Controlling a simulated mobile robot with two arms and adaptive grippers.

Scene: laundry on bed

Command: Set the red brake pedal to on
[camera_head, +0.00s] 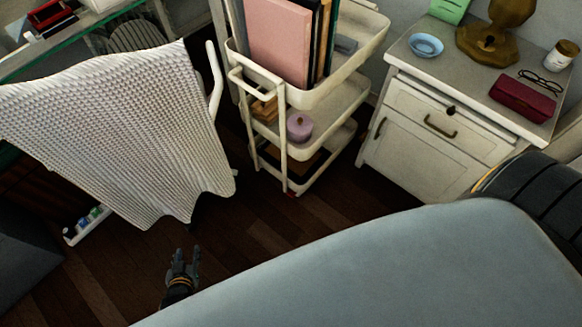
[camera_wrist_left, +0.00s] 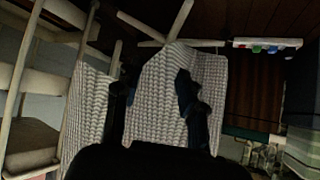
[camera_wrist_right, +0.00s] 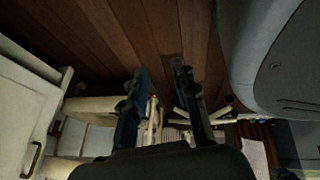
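A tiny red spot (camera_head: 291,194) shows at the foot of the white rolling cart (camera_head: 284,150) in the head view. It may be the red brake pedal on a caster, but it is too small to tell whether it is on or off. My left gripper (camera_head: 184,256) is low over the wooden floor, left of the cart and apart from it. In the left wrist view its two fingers (camera_wrist_left: 155,90) are spread with nothing held between them. My right gripper's fingers (camera_wrist_right: 158,82) are apart and empty in the right wrist view. I cannot make it out in the head view.
A chair draped with a white knitted blanket (camera_head: 130,125) stands left of the cart. A white cabinet (camera_head: 425,125) stands right of it. A power strip (camera_head: 86,226) lies on the floor at left. Bare wooden floor (camera_head: 245,225) lies before the cart.

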